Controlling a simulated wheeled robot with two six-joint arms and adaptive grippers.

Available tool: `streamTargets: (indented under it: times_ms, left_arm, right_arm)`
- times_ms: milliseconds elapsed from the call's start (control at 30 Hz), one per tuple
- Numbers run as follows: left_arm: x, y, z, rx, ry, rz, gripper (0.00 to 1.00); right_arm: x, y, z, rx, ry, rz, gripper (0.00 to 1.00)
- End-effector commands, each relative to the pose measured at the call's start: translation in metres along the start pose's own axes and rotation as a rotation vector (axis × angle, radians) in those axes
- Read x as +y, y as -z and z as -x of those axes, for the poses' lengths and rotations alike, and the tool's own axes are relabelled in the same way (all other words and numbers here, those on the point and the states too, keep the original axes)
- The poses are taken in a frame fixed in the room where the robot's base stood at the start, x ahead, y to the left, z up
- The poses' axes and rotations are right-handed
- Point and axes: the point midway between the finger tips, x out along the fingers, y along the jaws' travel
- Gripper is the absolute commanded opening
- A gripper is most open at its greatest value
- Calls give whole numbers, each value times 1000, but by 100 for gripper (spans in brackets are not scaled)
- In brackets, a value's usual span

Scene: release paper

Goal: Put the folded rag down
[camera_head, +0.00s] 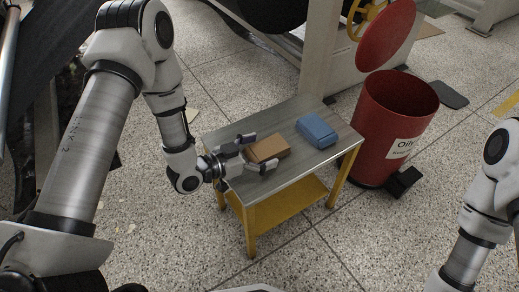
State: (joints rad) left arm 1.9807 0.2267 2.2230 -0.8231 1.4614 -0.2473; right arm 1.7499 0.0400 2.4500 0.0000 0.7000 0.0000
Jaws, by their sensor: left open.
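A brown folded rag (268,148) lies on the grey top of a small yellow-legged table (304,171). My left gripper (258,152) is open at the left end of the brown rag, with one finger on the far side and the other on the near side. I cannot tell whether the fingers touch it. A blue folded cloth (317,131) lies on the same table, to the right of the brown one and apart from it. My right arm shows at the right edge, but its gripper is outside the picture.
A red bin (394,125) with a white label stands right of the table. Its round red lid (386,34) is raised behind it. A black pedal (404,181) sticks out at its base. The table's front right part is bare. Speckled floor lies in front.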

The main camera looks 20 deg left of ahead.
Motion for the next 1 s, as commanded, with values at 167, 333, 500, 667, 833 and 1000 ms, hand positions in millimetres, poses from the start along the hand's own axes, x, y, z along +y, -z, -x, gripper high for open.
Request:
streamTargets:
  times_ms: [167, 333, 500, 667, 833, 1000]
  left_arm:
    - [-1, 6, 15, -1, 3, 5, 95]
    - [-1, 9, 56, -1, 7, 9, 95]
    - [-1, 8, 95, 0, 7, 7, 95]
    - [-1, 5, 116, -1, 3, 3, 95]
    - [0, 3, 121, 0, 0, -1, 95]
    - [0, 2, 121, 0, 0, -1, 95]
  right_arm:
    - [0, 0, 11, 0, 0, 0, 40]
    - [0, 0, 33, 0, 0, 0, 40]
    - [0, 0, 51, 0, 0, 0, 40]
    - [0, 0, 61, 0, 0, 0, 40]
    - [0, 0, 61, 0, 0, 0, 40]
    - [0, 0, 60, 0, 0, 0, 40]
